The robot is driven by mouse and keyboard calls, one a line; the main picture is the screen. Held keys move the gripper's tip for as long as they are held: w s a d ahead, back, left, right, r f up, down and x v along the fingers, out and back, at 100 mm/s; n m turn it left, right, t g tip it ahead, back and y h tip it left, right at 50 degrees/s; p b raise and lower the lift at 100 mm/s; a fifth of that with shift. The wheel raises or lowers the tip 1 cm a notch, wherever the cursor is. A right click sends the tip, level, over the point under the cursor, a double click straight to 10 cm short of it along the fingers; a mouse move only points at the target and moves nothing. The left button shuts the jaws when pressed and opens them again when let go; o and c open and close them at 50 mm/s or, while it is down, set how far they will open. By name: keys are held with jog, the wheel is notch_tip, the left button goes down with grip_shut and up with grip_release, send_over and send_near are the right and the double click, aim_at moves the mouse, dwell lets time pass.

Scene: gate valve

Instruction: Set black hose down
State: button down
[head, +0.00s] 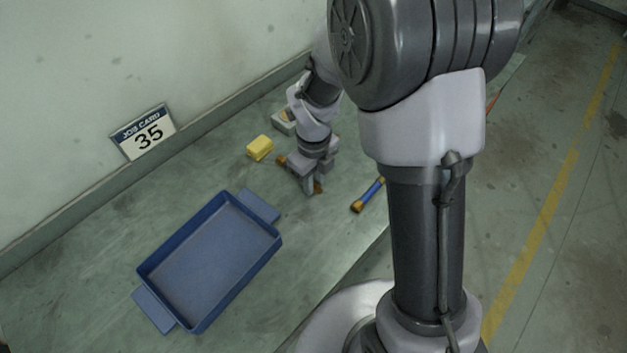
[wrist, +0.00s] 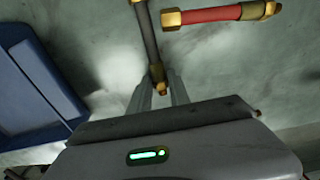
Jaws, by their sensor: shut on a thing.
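The black hose (wrist: 149,38) has brass fittings and runs up from between my fingers in the wrist view. Its upper end is cut off by the frame's top edge. My gripper (wrist: 160,88) is shut on it near its lower brass fitting. In the head view my gripper (head: 311,188) is low over the bench, right of the blue tray. Brass-coloured ends show beside it, but the hose's body is mostly hidden there. I cannot tell whether the hose touches the bench.
A red hose (wrist: 212,15) with brass ends lies close to the black hose. The empty blue tray (head: 277,243) is at left. A yellow block (head: 259,148), a blue hose (head: 369,194) and a job card sign (head: 144,132) are around. Bare bench lies between gripper and tray.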

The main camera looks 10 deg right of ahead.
jog(key=shift+f, duration=0.2)
jog(key=c, duration=1.2)
grip_release()
